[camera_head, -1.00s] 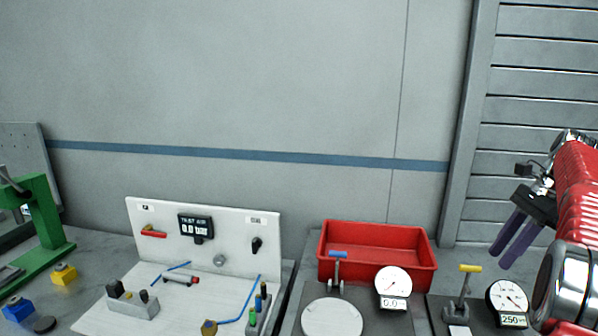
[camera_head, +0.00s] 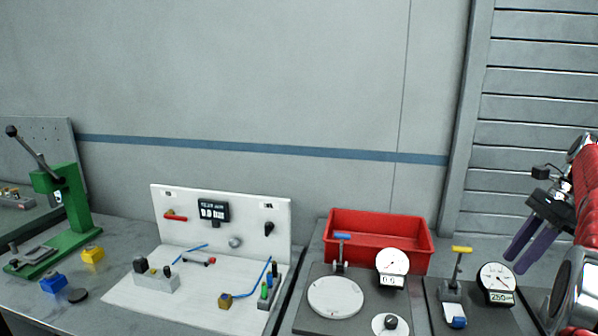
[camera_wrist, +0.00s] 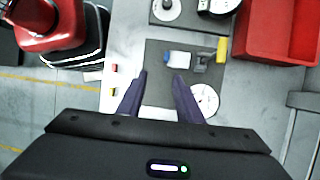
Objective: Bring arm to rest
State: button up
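My gripper (camera_head: 532,247) is at the right edge of the head view, raised beside the bench's right end, with its purple fingers pointing down. In the wrist view my gripper (camera_wrist: 160,82) has its two fingers spread apart with nothing between them. Beyond the fingertips lies a dark plate (camera_wrist: 158,58) with a yellow-handled clamp (camera_wrist: 221,50), a blue-and-white part (camera_wrist: 178,59) and a round dial gauge (camera_wrist: 205,98). The fingers appear above the plate; contact cannot be made out. My red arm is partly cut off by the head view's right edge.
A red bin (camera_head: 378,240) stands behind the gauge stations. A white test-air panel (camera_head: 222,222) is at the middle of the bench, and a green lever press (camera_head: 62,215) at the left. Yellow (camera_head: 92,254) and blue (camera_head: 53,282) blocks lie near the press. The space above the bench is clear.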

notch_tip(320, 180, down, 8)
jog(key=a+n+h, duration=0.2)
jog(key=n, duration=0.4)
jog(key=s+a+n+t+h, duration=0.1)
jog(key=s+a+n, duration=0.4)
jog(key=a, duration=0.6)
jog(key=s+a+n+t, duration=0.2)
jog(key=s+a+n, duration=0.3)
jog(key=s+a, duration=0.3)
jog(key=s+a+n+t+h, duration=0.1)
jog(key=s+a+n, duration=0.4)
jog(key=a, duration=0.9)
jog(key=shift+s+a+t+h, duration=0.35)
jog(key=shift+s+t, duration=0.25)
jog(key=shift+s, duration=0.35)
jog(key=shift+s, duration=0.1)
